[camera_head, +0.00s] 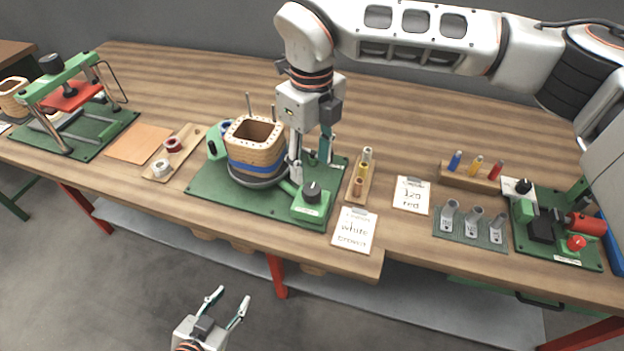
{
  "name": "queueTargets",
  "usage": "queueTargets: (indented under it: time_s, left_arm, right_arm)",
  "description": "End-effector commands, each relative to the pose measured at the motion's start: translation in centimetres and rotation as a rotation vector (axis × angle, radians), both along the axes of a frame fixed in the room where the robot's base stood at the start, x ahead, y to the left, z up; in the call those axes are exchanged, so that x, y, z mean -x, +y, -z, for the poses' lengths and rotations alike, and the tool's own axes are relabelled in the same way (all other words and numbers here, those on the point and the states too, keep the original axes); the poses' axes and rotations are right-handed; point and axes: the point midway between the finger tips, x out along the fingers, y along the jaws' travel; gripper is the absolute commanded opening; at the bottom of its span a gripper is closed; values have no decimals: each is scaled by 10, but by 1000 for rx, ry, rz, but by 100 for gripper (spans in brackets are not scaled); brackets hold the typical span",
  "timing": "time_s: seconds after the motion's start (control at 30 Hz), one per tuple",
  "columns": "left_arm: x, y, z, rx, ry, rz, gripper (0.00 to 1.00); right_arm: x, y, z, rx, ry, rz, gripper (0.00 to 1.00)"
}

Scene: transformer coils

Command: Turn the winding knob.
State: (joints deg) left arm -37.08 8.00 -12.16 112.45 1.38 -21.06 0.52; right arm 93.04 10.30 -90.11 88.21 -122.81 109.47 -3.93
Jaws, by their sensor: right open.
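A black winding knob (312,190) sits on a green control box (310,207) at the front right of the green winding base (215,195). A square wooden coil former with a blue band (255,158) stands on the base's round turntable. My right gripper (311,168) points down just behind the knob, to the right of the former. Its fingers are apart, with nothing seen between them; whether a finger touches the former or the knob I cannot tell. My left gripper (227,298) is open and empty, low in front of the table, far from the knob.
A spool rack (358,180) stands close to the control box's right. Cards (354,230) lie in front. A second station with a knob and red button (575,243) is at the right. A press (70,95) and a spool tray (172,155) stand left.

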Motion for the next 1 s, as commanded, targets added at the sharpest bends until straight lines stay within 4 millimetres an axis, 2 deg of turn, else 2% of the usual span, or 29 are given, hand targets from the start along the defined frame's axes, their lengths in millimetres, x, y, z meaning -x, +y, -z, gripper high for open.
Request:
queueTargets:
  time_s: [0.13, 0.4, 0.6, 0.97, 1.0]
  left_arm:
    - [0, 0, -1, 0, 0, 0, 40]
    - [0, 0, -3, 0, 0, 0, 40]
    - [0, 0, -4, 0, 0, 0, 40]
    - [0, 0, -4, 0, 1, 0, 40]
    - [0, 0, -4, 0, 1, 0, 40]
  right_arm:
    - [-1, -3, 11, 11, -2, 7, 44]
    - [0, -2, 52, 9, 0, 5, 44]
    - [0, -2, 72, 8, 1, 5, 44]
    - [0, -2, 77, 7, -2, 4, 44]
    - [0, -2, 77, 7, -2, 4, 34]
